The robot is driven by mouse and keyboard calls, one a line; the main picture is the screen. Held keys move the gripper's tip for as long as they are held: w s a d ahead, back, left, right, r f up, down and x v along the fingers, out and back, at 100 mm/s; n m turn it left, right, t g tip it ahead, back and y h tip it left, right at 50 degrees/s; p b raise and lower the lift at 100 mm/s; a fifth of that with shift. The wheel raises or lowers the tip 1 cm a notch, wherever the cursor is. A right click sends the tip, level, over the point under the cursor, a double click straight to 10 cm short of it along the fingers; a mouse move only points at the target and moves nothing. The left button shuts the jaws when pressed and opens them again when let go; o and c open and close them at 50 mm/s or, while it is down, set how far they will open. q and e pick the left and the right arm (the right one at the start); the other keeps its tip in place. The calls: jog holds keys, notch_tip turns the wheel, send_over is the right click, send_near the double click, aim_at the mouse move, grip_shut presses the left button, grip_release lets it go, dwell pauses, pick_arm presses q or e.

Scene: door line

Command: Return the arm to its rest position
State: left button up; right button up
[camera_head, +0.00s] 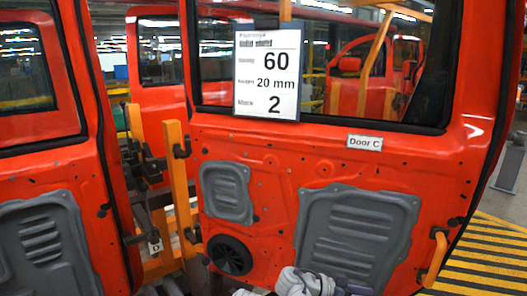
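A light grey part of one of my arms (305,283) shows at the bottom edge, just right of the middle, with a dark piece beside it on the right. I cannot tell which arm it is. It is in front of the lower part of the red door (270,150), and I cannot tell whether it touches. No gripper fingers can be made out, and the rest of both arms is outside the view.
The door carries a "Door C" label (364,142), a paper sign (267,73), grey panels (357,235) and a round black speaker (230,255). Another red door (50,170) stands at left. An orange post (180,185) stands between them. Striped floor (490,255) lies at right.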

jog(key=s+a+f+n+y, duration=0.1)
jog(key=a+f+n+y, duration=0.2)
jog(key=f+n+y, duration=0.3)
jog(key=s+a+f+n+y, duration=0.15)
jog(key=f+n+y, duration=0.25)
jog(key=f, duration=0.4)
jog(key=s+a+f+n+y+b, duration=0.1)
jog(key=s+a+n, duration=0.1)
jog(key=a, duration=0.6)
jog(key=s+a+f+n+g+y+b, duration=0.1)
jog(key=s+a+f+n+y, duration=0.1)
jog(key=a, duration=0.6)
jog(key=s+n, duration=0.1)
jog(key=n, duration=0.1)
jog(key=shift+s+a+f+n, duration=0.2)
jog(key=shift+s+a+n, duration=0.05)
jog(key=shift+s+n, duration=0.1)
dwell(0.4)
